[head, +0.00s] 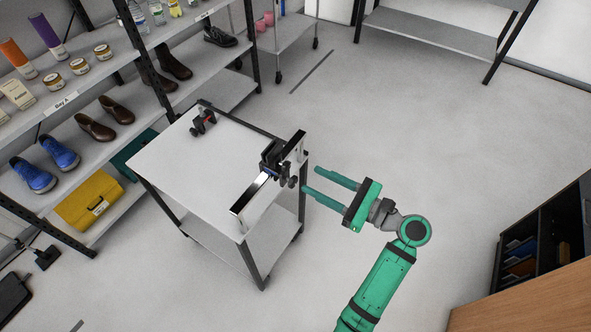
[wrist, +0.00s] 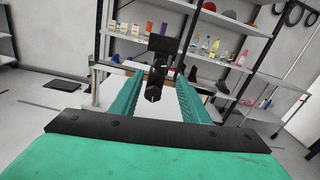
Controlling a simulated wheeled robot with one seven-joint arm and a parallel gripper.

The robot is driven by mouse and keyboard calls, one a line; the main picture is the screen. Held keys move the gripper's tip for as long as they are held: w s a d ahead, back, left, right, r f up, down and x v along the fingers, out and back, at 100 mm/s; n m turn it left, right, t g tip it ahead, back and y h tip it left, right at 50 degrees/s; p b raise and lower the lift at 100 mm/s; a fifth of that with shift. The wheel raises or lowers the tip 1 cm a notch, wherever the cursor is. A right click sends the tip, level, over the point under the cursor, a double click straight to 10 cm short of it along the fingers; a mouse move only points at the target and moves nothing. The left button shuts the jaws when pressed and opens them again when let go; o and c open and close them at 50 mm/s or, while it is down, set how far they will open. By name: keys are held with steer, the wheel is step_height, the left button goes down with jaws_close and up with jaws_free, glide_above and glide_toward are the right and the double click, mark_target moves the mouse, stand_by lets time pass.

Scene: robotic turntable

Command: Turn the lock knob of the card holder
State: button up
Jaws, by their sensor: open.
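In the head view a black card holder (head: 270,157) sits on a shiny metal rail along the right edge of a white cart (head: 180,163). A small dark knob (head: 291,182) sticks out on its right side, facing my gripper. My gripper (head: 310,181) is green and open, with its two fingers pointing left at the holder. The fingertips are close to the knob; I cannot tell whether they touch it. In the wrist view the dark knob (wrist: 154,92) shows between the two green fingers, with the black holder body (wrist: 161,46) behind it.
A small dark red-and-black device (head: 203,121) stands at the cart's far corner. Shelves with shoes, jars and bottles (head: 95,126) stand at the left. A dark cabinet with a wooden top (head: 540,297) is at the lower right. The floor (head: 400,130) behind my gripper is clear.

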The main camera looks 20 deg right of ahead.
mark_target(289, 168)
steer(key=x, duration=0.7)
steer(key=shift+w+a, duration=0.15)
steer(key=shift+w, duration=0.15)
